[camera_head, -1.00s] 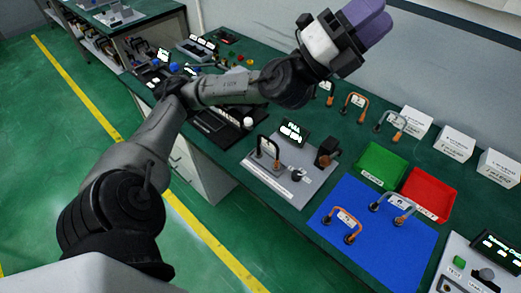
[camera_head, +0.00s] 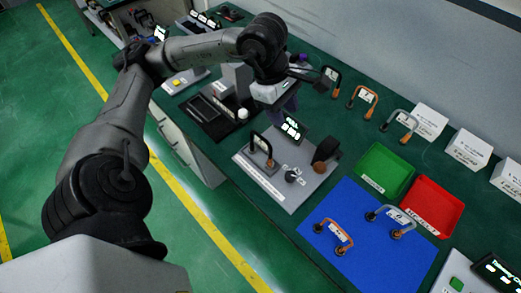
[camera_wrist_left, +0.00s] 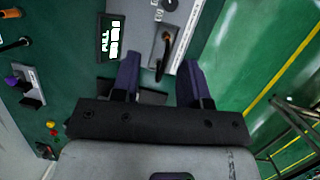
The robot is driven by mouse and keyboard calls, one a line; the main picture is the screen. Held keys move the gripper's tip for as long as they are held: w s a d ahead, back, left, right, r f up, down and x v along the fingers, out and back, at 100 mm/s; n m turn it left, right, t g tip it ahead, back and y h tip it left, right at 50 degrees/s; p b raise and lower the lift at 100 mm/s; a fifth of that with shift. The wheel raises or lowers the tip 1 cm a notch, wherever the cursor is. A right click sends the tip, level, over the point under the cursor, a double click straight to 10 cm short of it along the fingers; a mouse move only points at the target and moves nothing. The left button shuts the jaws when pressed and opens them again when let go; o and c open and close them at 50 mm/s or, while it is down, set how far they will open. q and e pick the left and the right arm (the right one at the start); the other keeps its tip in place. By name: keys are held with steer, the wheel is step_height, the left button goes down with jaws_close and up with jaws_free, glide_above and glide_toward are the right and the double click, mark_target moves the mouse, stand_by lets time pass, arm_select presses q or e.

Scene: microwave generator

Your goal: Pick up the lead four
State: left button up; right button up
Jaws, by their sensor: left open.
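Several curved leads with white tags are in the head view; the tag numbers are too small to read, so I cannot tell which is lead four. A black lead (camera_head: 260,148) stands on the grey panel (camera_head: 272,187). An orange lead (camera_head: 334,233) and a grey lead (camera_head: 395,220) lie on the blue mat. Behind are another black lead (camera_head: 330,80), an orange lead (camera_head: 364,98) and a grey-green lead (camera_head: 402,122). My left gripper (camera_head: 287,104) is open, empty, purple fingers downward, behind the panel. In the left wrist view, the panel's black lead (camera_wrist_left: 163,52) shows beyond the open fingers (camera_wrist_left: 159,78).
A lit display (camera_head: 292,128) stands at the panel's back edge. The blue mat (camera_head: 345,200), green tray (camera_head: 384,170) and red tray (camera_head: 433,206) are to the right. White boxes (camera_head: 469,148) line the wall. A black unit (camera_head: 222,112) stands left of the panel.

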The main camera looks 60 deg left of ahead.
arm_select(q)
steer(key=s+a+g+y, duration=0.2)
steer(key=s+a+y, duration=0.1)
steer(key=a, duration=0.1)
steer(key=m+b, duration=0.1)
steer(key=b, duration=0.1)
glide_above(261, 136)
steer(key=f, duration=0.8)
steer(key=shift+d+f, duration=0.25)
steer(key=shift+f, duration=0.05)
steer(key=shift+a+f+b, duration=0.2)
steer(key=shift+f+b, duration=0.55)
steer(key=shift+f, duration=2.3)
jaws_close()
